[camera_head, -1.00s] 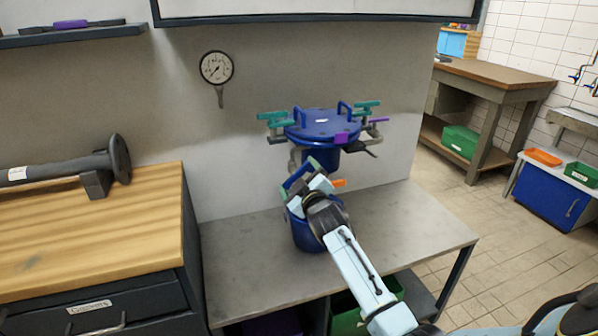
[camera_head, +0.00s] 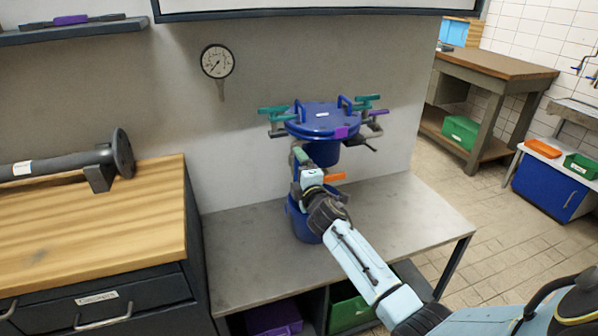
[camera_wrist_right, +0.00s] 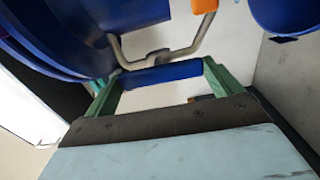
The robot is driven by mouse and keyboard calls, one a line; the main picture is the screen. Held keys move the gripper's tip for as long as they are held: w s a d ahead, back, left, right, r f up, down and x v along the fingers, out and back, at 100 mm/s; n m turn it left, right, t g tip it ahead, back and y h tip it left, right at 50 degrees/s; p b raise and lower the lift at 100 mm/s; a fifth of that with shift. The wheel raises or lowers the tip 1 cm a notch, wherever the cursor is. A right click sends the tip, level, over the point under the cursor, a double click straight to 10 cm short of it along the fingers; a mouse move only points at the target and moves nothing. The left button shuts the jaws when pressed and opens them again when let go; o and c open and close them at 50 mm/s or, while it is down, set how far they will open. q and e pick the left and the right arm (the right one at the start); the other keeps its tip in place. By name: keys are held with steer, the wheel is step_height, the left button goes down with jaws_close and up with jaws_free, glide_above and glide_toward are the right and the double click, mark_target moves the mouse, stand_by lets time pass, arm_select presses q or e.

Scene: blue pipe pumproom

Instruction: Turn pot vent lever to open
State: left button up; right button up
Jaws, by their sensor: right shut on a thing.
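The blue pot (camera_head: 324,122) stands on the grey bench, its round lid ringed by teal and purple clamp handles. Below the lid, a bent metal lever with a blue grip (camera_wrist_right: 160,75) shows in the right wrist view. My right gripper (camera_wrist_right: 161,86) has its green fingers at both ends of this blue grip and is shut on it. In the head view my right gripper (camera_head: 304,160) is in front of the pot, hiding most of the lever. An orange handle (camera_head: 334,177) sticks out just right of the gripper. My left gripper is out of view.
A pressure gauge (camera_head: 217,61) is on the wall behind. A wooden-topped cabinet (camera_head: 90,225) with a grey flanged pipe (camera_head: 60,167) stands left. The grey bench (camera_head: 410,220) is clear right of the pot. Purple (camera_head: 272,317) and green (camera_head: 350,313) bins sit beneath it.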

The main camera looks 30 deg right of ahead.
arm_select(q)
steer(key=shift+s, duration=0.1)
arm_select(e)
steer(key=shift+n, duration=0.5)
steer(key=o, duration=0.7)
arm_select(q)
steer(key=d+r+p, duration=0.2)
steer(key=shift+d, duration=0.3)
arm_select(e)
steer(key=v, duration=1.3)
steer(key=shift+s, duration=0.2)
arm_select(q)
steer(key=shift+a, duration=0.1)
arm_select(e)
steer(key=shift+a, duration=0.1)
